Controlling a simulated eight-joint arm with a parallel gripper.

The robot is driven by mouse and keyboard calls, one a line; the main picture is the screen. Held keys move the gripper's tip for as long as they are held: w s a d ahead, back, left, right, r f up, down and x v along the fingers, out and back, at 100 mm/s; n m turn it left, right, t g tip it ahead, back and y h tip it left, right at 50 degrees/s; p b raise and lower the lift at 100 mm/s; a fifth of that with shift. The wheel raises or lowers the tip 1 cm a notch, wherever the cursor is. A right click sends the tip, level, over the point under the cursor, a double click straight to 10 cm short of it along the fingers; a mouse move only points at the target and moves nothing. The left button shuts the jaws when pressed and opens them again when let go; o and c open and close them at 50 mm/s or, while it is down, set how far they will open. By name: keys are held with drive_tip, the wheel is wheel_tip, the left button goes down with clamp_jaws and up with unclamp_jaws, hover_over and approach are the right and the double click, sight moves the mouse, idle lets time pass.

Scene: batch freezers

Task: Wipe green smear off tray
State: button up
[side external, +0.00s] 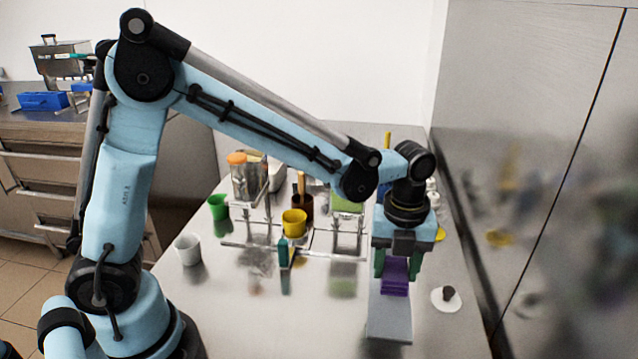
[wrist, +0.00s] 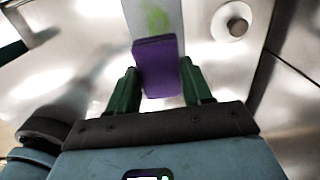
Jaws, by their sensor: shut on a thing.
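The tray (side external: 388,322) is a long, narrow grey plate on the steel counter below my gripper. In the wrist view the tray (wrist: 136,8) runs up to the top edge. A green smear (wrist: 157,17) shows on it, just beyond the purple pad. The smear cannot be made out in the side view. My gripper (side external: 397,265), with green fingers, is shut on a purple pad (side external: 396,288), which also shows in the wrist view (wrist: 157,62). The pad is over the tray and hides part of it. I cannot tell whether it touches the tray.
A round white dish with a dark knob (side external: 447,298) is right of the tray. A yellow cup (side external: 294,222), green cup (side external: 218,207), white cup (side external: 188,249) and small teal bottle (side external: 283,251) stand to the left. A wall panel (side external: 540,150) bounds the right.

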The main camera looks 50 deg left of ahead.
sight(395, 269)
wheel_tip(395, 269, down, 4)
drive_tip(key=shift+f, duration=0.1)
drive_tip(key=shift+w+a+f, duration=0.1)
drive_tip(key=shift+f, duration=0.1)
drive_tip(key=shift+c, duration=0.4)
drive_tip(key=shift+w+a+f, duration=0.2)
drive_tip(key=shift+w+a, duration=0.9)
drive_tip(key=shift+w+a+r, duration=0.1)
drive_tip(key=shift+w+a, duration=1.25)
drive_tip(key=shift+w, duration=0.05)
drive_tip(key=shift+s+d, duration=2.45)
drive_tip(key=shift+s, duration=0.05)
drive_tip(key=shift+s+d, duration=0.15)
drive_tip(key=shift+r, duration=4)
